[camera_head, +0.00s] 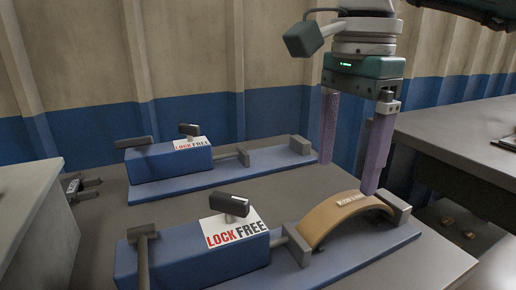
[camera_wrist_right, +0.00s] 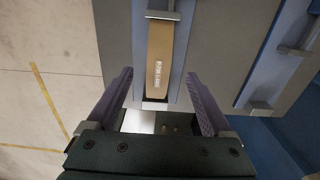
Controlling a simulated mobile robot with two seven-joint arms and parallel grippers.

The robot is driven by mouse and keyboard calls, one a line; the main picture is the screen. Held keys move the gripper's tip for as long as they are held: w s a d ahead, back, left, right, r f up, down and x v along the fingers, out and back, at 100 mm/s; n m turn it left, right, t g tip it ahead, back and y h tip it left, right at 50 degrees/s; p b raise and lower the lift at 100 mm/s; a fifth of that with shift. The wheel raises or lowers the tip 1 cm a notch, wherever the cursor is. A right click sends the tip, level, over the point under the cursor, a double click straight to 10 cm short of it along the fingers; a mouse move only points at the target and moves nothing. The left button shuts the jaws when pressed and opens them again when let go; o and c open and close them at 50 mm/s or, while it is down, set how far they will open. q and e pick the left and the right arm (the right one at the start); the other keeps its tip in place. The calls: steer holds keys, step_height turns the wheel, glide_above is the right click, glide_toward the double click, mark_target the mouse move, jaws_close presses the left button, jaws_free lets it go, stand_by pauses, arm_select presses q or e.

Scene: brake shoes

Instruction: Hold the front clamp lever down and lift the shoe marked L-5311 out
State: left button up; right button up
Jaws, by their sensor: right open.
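The tan curved shoe (camera_head: 345,213) sits in the front clamp (camera_head: 195,257), between its grey sliding jaw (camera_head: 296,245) and grey end block (camera_head: 396,206). Its label is too small to read. The front clamp has a grey T-shaped lever (camera_head: 142,240) at its left end and a dark-handled lever (camera_head: 231,205) by a LOCK FREE plate, nearer FREE than I can tell exactly. My right gripper (camera_head: 350,176) is open and empty above the shoe's right end. In the right wrist view the shoe (camera_wrist_right: 159,60) shows between the open fingers. My left gripper is not in view.
A rear clamp (camera_head: 165,163) of the same kind stands behind, with no shoe between its jaws. A grey bench (camera_head: 465,125) stands at the right. A grey surface (camera_head: 25,205) lies at the left, with a dark pronged object (camera_head: 80,186) beside it.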

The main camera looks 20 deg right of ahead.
mark_target(338, 205)
step_height(338, 205, down, 9)
steer(key=shift+s+f+b, duration=0.1)
steer(key=shift+b, duration=0.4)
jaws_close()
stand_by(0.5)
